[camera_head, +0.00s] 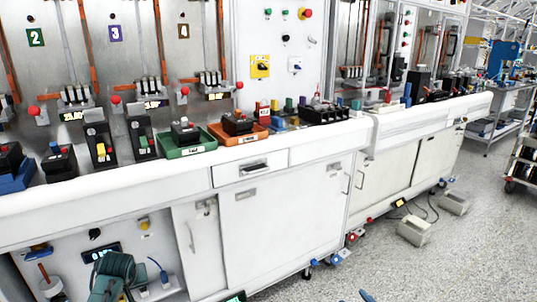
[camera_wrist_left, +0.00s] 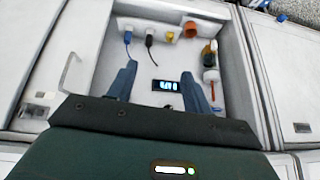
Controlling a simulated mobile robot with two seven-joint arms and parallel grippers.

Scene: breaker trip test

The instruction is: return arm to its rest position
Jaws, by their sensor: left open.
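In the left wrist view my left gripper (camera_wrist_left: 158,72) is open. Its two blue fingers stand apart with nothing between them, and its dark green body fills the bottom. Beyond the fingers is an open compartment with a small lit display (camera_wrist_left: 166,86). In the head view this display (camera_head: 101,251) sits in the low open compartment at the left. A teal rounded part covers some of that compartment, and I cannot tell for certain whether it is mine. A small blue tip shows at the bottom edge. My right gripper cannot be made out.
A white bench (camera_head: 160,178) carries a green tray (camera_head: 186,150), an orange tray (camera_head: 238,136) and several breakers. Breaker panels stand behind it. Closed cabinet doors (camera_head: 270,236) are below. The speckled floor (camera_head: 400,270) at right is mostly clear, with pale boxes (camera_head: 413,232) near the cabinets.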

